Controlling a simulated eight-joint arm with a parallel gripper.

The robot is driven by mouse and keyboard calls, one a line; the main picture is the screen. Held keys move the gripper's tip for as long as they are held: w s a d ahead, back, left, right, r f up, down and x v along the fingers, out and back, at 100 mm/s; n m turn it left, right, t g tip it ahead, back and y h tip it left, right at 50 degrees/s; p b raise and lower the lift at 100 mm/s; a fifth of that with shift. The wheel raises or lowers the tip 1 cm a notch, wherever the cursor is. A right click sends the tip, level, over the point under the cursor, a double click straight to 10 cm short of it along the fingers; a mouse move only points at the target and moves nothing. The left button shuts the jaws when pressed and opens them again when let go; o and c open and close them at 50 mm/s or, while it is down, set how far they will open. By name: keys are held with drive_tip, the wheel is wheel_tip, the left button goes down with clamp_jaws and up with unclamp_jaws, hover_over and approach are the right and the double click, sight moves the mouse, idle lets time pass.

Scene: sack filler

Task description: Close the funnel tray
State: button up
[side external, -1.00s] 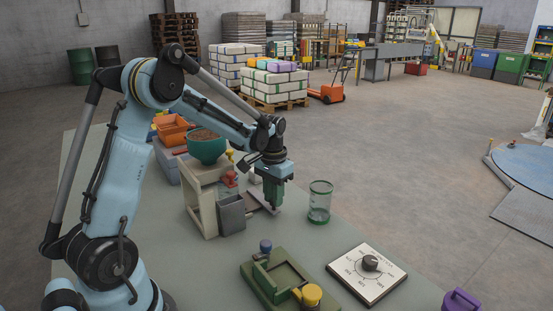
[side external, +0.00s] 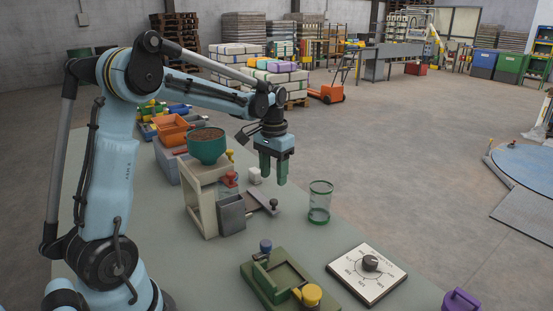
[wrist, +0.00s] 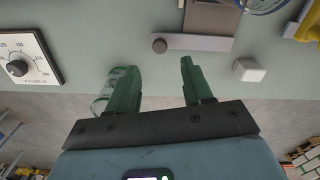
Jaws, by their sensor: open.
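The funnel (side external: 207,150) is a dark green bowl of brown grains on a cream stand (side external: 208,205). The tray's inner end is hidden.
A grey open bin (side external: 231,214) stands in front of the stand. A clear jar (side external: 319,203) stands right of the tray, a white block (side external: 255,175) behind it. A dial panel (side external: 367,274) and a green fixture (side external: 280,280) lie nearer. Bench between jar and dial is clear.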

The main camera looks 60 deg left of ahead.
drive_tip(key=shift+r, duration=2.55)
drive_tip(key=shift+c, duration=0.4)
drive_tip(key=shift+w, duration=0.1)
drive_tip(key=shift+c, duration=1.1)
drive_tip(key=shift+w+d+f+m, duration=0.1)
drive_tip(key=shift+w+m, duration=0.25)
drive_tip(key=shift+m, duration=0.05)
drive_tip(key=shift+c, duration=1.2)
drive_tip(key=w+m+g, duration=0.1)
drive_tip(key=m, duration=0.1)
drive_tip(key=w+d+f+m+g+y, duration=0.1)
drive_tip(key=w+m, duration=0.1)
drive_tip(key=w+d+m+g, duration=0.1)
drive_tip(key=w+m, duration=0.1)
drive_tip(key=shift+d+f+y, duration=0.2)
drive_tip(key=shift+f+y, duration=0.1)
drive_tip(key=shift+f, duration=0.1)
clamp_jaws()
drive_tip(key=shift+m+g, duration=0.5)
drive_tip(key=shift+w+x, duration=0.2)
drive_tip(key=shift+x, duration=2.3)
drive_tip(key=shift+w+x, duration=0.15)
drive_tip(key=shift+x, duration=2.4)
